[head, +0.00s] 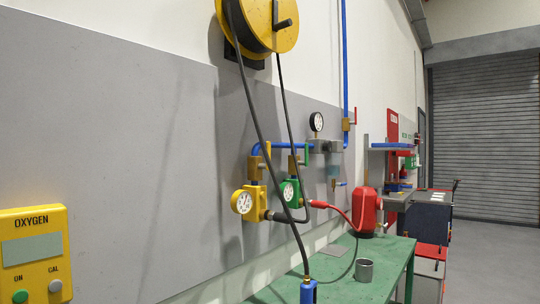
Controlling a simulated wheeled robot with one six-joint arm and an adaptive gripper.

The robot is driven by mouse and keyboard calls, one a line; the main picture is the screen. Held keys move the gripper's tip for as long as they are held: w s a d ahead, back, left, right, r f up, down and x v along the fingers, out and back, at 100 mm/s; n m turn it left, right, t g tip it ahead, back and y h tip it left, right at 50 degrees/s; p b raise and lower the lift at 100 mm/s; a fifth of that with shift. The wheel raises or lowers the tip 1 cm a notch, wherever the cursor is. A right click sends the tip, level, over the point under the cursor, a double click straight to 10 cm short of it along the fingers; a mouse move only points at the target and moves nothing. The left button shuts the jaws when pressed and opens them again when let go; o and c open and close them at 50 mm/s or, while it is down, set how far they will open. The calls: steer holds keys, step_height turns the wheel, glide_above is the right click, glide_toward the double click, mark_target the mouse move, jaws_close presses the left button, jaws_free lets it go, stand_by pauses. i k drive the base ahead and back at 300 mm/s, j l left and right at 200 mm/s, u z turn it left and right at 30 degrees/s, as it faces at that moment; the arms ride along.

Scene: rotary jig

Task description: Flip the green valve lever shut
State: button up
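The green valve lever (307,154) is a small upright bar on the right of a brass valve body (293,163). The valve sits between the blue pipe above and a green regulator with a white gauge (289,191) below. The lever looks roughly parallel to the short vertical run of pipe there. A dark hose passes close in front of it and partly covers the valve. My gripper is not in view.
A yellow regulator (246,203) is left of the green one. Hoses hang from the yellow reel (262,24). A green table (345,285) below holds a grey cup (364,270) and a red tank (366,211). A yellow oxygen box (35,255) is at lower left.

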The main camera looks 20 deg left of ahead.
mark_target(306, 155)
steer(key=i+l+u, duration=0.2)
steer(key=u, duration=0.15)
steer(key=i+l+u, duration=0.55)
steer(key=l+u, duration=0.15)
steer(key=i+l+u, duration=0.2)
steer(key=l+u, duration=0.15)
steer(key=i+l+u, duration=0.1)
steer(key=l+u, duration=0.25)
steer(key=l, duration=0.15)
steer(key=l+u, duration=0.2)
steer(key=l, duration=0.4)
steer(key=i, duration=0.05)
